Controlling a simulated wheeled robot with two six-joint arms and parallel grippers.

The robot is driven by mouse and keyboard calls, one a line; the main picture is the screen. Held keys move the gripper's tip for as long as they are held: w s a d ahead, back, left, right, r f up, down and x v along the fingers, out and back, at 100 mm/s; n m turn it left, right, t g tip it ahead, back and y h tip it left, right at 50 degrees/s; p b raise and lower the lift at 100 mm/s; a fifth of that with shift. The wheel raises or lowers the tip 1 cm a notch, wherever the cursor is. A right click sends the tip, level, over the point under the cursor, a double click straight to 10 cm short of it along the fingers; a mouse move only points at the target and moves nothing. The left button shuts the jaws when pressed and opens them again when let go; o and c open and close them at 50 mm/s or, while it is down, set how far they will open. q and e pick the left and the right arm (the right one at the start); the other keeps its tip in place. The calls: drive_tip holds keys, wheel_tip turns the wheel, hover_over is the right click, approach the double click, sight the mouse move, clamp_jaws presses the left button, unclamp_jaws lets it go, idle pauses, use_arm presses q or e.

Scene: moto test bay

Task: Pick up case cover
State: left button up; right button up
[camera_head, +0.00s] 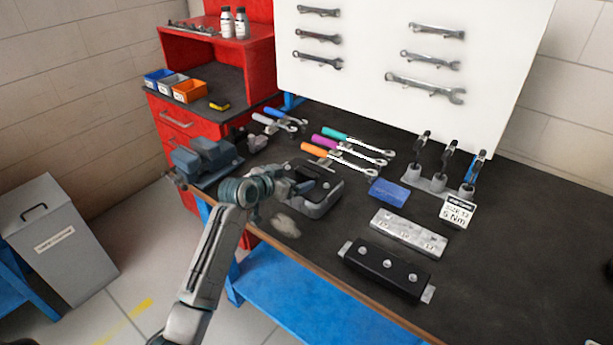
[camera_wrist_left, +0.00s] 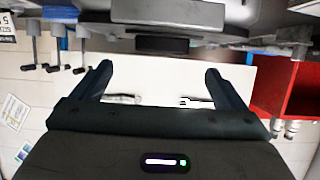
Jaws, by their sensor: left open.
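A dark grey, rounded case-like part (camera_head: 318,204), which looks like the case cover, lies on the dark bench top near its front edge. My left gripper (camera_head: 292,186) is over its left side and hides part of it. In the left wrist view, my left gripper (camera_wrist_left: 158,72) has its two fingers wide apart with nothing between them. A grey part with a dark block (camera_wrist_left: 162,45) shows beyond the fingertips; I cannot tell whether it touches them. My right gripper is not in view.
A blue-grey vise (camera_head: 205,158) stands left of the arm. Coloured ratchets (camera_head: 340,150) lie behind the part. A blue box (camera_head: 389,193), a silver block (camera_head: 408,232) and a black block (camera_head: 385,268) lie to the right. The right bench end is mostly clear.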

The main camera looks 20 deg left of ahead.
sight(305, 172)
use_arm(q)
drive_tip(key=shift+x, duration=0.75)
drive_tip(key=shift+w+d+f+p, duration=0.1)
drive_tip(key=shift+w+p, duration=0.4)
drive_tip(key=shift+p, duration=0.1)
drive_tip(key=p+x, duration=0.1)
drive_tip(key=x, duration=0.2)
drive_tip(key=shift+f, duration=0.1)
drive_tip(key=shift+w+d+f+p, duration=0.15)
drive_tip(key=shift+w+f+p, duration=0.2)
drive_tip(key=shift+w, duration=0.15)
drive_tip(key=shift+c, duration=0.4)
drive_tip(key=shift+r, duration=0.1)
drive_tip(key=c, duration=1.3)
